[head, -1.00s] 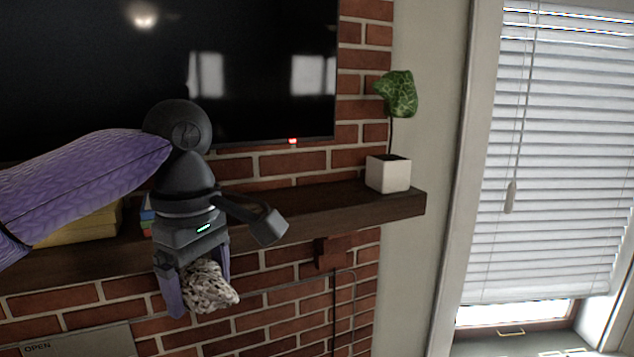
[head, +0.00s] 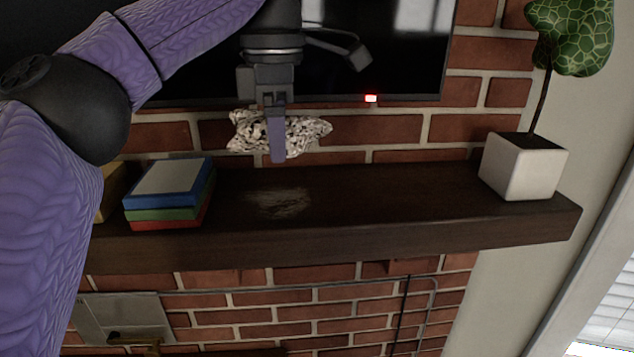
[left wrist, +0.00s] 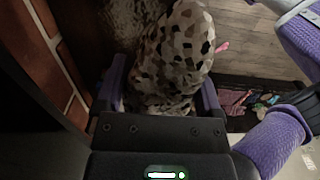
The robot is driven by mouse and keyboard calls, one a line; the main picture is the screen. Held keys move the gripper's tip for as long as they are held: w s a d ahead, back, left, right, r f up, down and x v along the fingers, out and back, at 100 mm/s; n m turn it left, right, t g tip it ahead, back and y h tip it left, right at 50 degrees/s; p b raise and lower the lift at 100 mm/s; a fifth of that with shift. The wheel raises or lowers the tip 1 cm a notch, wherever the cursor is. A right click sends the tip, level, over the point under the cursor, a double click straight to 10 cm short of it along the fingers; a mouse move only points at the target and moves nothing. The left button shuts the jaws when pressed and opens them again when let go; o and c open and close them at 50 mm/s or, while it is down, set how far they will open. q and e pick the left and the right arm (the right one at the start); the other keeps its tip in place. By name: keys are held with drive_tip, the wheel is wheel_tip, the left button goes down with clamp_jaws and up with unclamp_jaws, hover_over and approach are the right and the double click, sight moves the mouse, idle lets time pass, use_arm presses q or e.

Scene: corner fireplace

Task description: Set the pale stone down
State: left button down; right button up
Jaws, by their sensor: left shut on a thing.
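The pale stone (head: 305,133), whitish with dark speckles, is held above the dark wooden mantel (head: 380,205), in front of the brick wall. My left gripper (head: 277,155) points down and is shut on the stone. In the left wrist view the stone (left wrist: 175,65) sits between the two purple fingers of the gripper (left wrist: 160,100). A gap shows between the stone and the mantel top in the head view. A pale scuffed patch (head: 280,203) lies on the mantel below the stone. My right gripper is not in view.
A stack of coloured books (head: 168,195) lies on the mantel to the left. A white pot (head: 522,167) with a leafy plant stands near the right end. A black television screen (head: 400,50) hangs behind. The mantel is clear between books and pot.

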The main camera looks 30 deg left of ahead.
sight(286, 211)
use_arm(q)
drive_tip(key=f, duration=0.5)
drive_tip(key=w+f, duration=0.1)
drive_tip(key=f, duration=0.1)
drive_tip(key=shift+f, duration=0.35)
drive_tip(key=shift+s+a+f, duration=0.1)
drive_tip(key=shift+s+f, duration=0.05)
drive_tip(key=shift+f, duration=0.05)
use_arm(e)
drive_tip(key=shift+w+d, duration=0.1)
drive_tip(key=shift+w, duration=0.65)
use_arm(q)
drive_tip(key=shift+w+f, duration=0.1)
drive_tip(key=shift+w, duration=0.1)
unclamp_jaws()
drive_tip(key=shift+s, duration=0.1)
wheel_tip(286, 211, up, 12)
drive_tip(key=shift+r, duration=0.1)
